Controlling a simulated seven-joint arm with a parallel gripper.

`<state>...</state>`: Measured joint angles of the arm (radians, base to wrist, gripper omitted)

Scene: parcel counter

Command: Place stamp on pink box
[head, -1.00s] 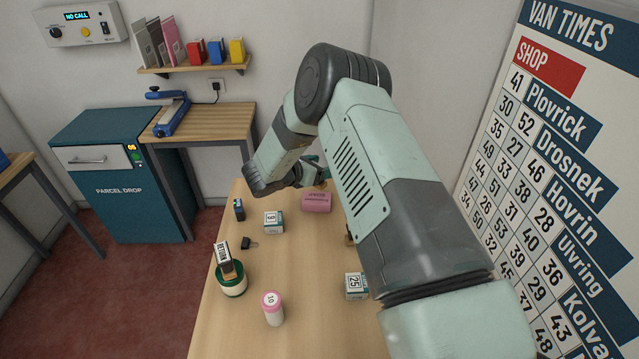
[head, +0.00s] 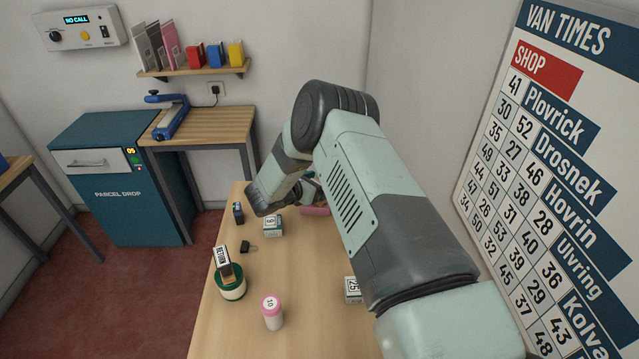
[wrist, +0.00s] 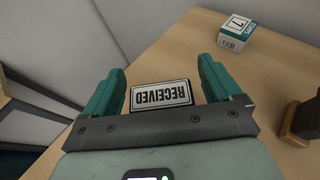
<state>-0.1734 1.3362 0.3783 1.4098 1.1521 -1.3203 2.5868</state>
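A stamp with a white plate reading RECEIVED (wrist: 161,95) is between the two fingers of my gripper (wrist: 162,75) in the wrist view. A narrow gap shows on each side of the plate, so the fingers look open around it. The stamp's lower part is hidden. In the head view my gripper (head: 313,188) is low over the far end of the table. The pink box (head: 315,210) lies there just in front of it, partly hidden by my arm.
A white-and-teal box (head: 273,230) and a dark clip (head: 246,247) lie on the table (head: 240,325). A pink-capped tube (head: 271,312) stands nearer. A wooden object (wrist: 302,120) is right of my gripper.

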